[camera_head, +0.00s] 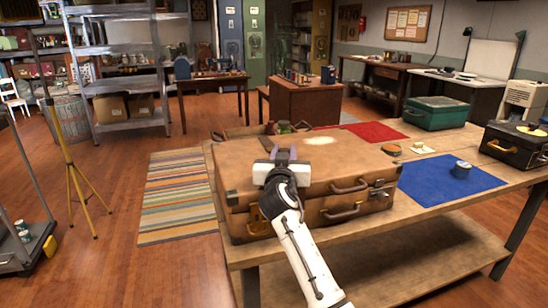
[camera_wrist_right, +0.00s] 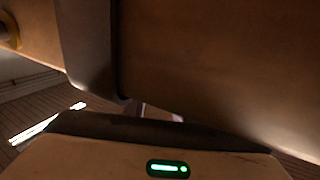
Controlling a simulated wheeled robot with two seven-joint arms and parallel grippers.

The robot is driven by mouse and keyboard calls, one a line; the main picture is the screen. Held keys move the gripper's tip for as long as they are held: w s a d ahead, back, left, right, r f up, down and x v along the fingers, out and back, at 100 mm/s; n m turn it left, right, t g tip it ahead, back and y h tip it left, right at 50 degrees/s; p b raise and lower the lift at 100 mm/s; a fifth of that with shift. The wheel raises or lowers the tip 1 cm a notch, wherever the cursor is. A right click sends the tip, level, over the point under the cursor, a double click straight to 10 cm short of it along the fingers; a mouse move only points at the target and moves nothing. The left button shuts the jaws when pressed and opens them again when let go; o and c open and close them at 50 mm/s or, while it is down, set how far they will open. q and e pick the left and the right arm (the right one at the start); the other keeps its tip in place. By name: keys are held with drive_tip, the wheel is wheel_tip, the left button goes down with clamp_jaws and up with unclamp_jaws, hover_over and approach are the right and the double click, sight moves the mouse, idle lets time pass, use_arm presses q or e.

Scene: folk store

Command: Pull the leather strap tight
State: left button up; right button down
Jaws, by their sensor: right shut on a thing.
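A brown leather suitcase (camera_head: 325,165) lies closed on the wooden table, with handles and metal latches on its front side. My right gripper (camera_head: 284,153) is over the left part of its lid, shut on the leather strap. The strap is hard to make out in the head view. In the right wrist view, a darker leather band (camera_wrist_right: 88,45) runs down against the brown suitcase side (camera_wrist_right: 220,60), close above the gripper body. The fingertips and the held part are mostly hidden there. My left gripper is not in view.
The wooden table (camera_head: 440,180) also bears a blue mat (camera_head: 430,178) with a small tin (camera_head: 461,169), a green case (camera_head: 435,113) and a black case (camera_head: 512,143). A yellow tripod (camera_head: 70,160) stands at left. A striped rug (camera_head: 178,190) covers open floor.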

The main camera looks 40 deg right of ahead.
drive_tip(key=shift+r, duration=0.15)
drive_tip(key=c, duration=1.5)
unclamp_jaws()
drive_tip(key=shift+w, duration=0.15)
drive_tip(key=shift+o, duration=0.5)
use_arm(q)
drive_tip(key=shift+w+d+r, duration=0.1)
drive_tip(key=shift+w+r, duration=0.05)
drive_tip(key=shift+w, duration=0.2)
use_arm(e)
drive_tip(key=v, duration=0.9)
drive_tip(key=shift+b, duration=0.4)
drive_tip(key=shift+s+a, duration=0.4)
drive_tip(key=shift+s, duration=0.15)
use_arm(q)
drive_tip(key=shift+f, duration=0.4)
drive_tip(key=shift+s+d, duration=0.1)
